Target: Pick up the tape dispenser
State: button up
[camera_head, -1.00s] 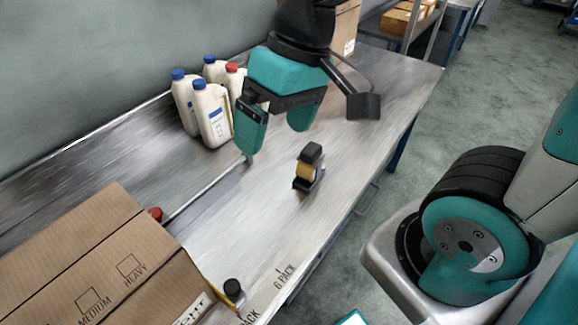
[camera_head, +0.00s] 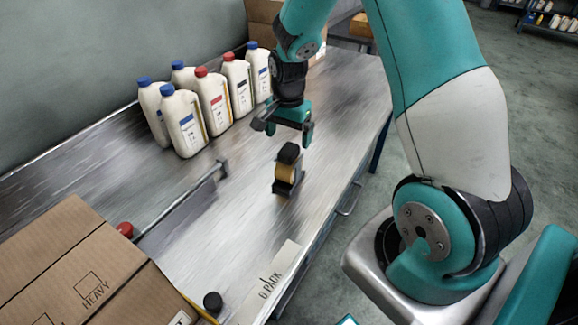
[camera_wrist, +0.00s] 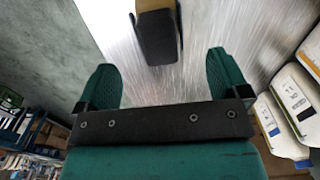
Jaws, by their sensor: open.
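The tape dispenser (camera_head: 287,170) stands upright on the metal table, black with a yellow-brown middle. In the wrist view the dispenser (camera_wrist: 157,35) is at the top centre, beyond the fingertips and between their lines, partly cut off by the frame edge. My gripper (camera_head: 287,132) is open and empty, above and just behind the dispenser in the head view. Its two green fingers (camera_wrist: 163,62) show apart in the wrist view. Nothing is between them, and they do not seem to touch the dispenser.
Several white bottles (camera_head: 213,103) with blue and red caps stand along the wall side, left of my gripper. A cardboard box (camera_head: 70,255) is at the near left, beside a metal rail (camera_head: 180,198). The table (camera_head: 225,235) around the dispenser is clear.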

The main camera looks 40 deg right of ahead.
aim_at(289, 148)
notch_tip(289, 148, down, 7)
jog(key=shift+s+f+p, duration=0.1)
jog(key=shift+f+p, duration=0.05)
jog(key=shift+p, duration=0.75)
jog(key=shift+c, duration=0.4)
jog(key=c, duration=1.1)
